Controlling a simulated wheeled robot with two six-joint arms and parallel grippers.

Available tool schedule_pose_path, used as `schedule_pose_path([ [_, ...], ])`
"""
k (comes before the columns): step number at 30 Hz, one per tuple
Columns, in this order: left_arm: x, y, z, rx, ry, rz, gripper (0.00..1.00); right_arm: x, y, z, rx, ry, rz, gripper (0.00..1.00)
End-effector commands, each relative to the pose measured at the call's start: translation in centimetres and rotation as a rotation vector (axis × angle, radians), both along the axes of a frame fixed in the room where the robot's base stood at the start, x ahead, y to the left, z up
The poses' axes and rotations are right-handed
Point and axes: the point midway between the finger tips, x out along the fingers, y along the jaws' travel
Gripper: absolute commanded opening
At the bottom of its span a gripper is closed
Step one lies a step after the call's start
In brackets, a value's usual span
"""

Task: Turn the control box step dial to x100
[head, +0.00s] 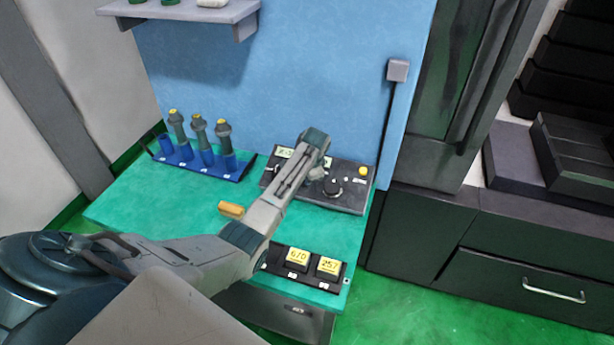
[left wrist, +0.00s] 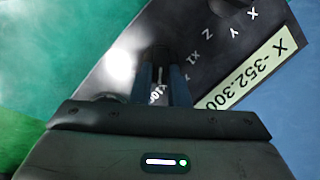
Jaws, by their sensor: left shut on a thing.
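The control box (head: 350,200) is a dark sloped panel at the back right of the green bench. My left gripper (head: 316,172) reaches over its middle and hides part of it. In the left wrist view the fingers (left wrist: 160,75) are shut on a small dark dial with a white mark, which I take as the step dial (left wrist: 159,74). White lettering, including X1 and part of a 100, is beside the fingers; I cannot tell which step the mark points to. The display (left wrist: 255,70) reads X -352.300. My right gripper is not in view.
A black knob (head: 333,187) and a yellow button (head: 362,171) are on the box's right side. A blue rack (head: 215,167) with several tool holders stands left. An orange-yellow block (head: 231,210) lies mid-bench. Two yellow-labelled blocks (head: 328,266) sit in a black holder at the front.

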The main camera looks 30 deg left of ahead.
Motion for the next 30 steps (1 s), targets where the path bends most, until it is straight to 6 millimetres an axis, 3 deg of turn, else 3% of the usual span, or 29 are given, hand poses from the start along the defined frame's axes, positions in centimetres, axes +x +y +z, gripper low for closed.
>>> schedule_pose_path([
  [11,0.1,0.0,0.1,0.003,-0.002,-0.006,0.00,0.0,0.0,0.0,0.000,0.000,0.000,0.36],
  [12,0.1,0.0,0.1,0.003,-0.002,-0.006,0.18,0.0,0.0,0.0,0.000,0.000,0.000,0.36],
  [15,0.1,0.0,0.1,0.004,-0.002,-0.006,0.36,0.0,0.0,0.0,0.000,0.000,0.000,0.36],
  [25,0.0,0.0,0.2,0.002,-0.001,-0.005,0.36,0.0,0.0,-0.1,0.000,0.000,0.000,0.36],
  [30,-0.2,-0.5,1.8,0.003,-0.004,-0.006,0.36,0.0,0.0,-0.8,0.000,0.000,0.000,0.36],
])
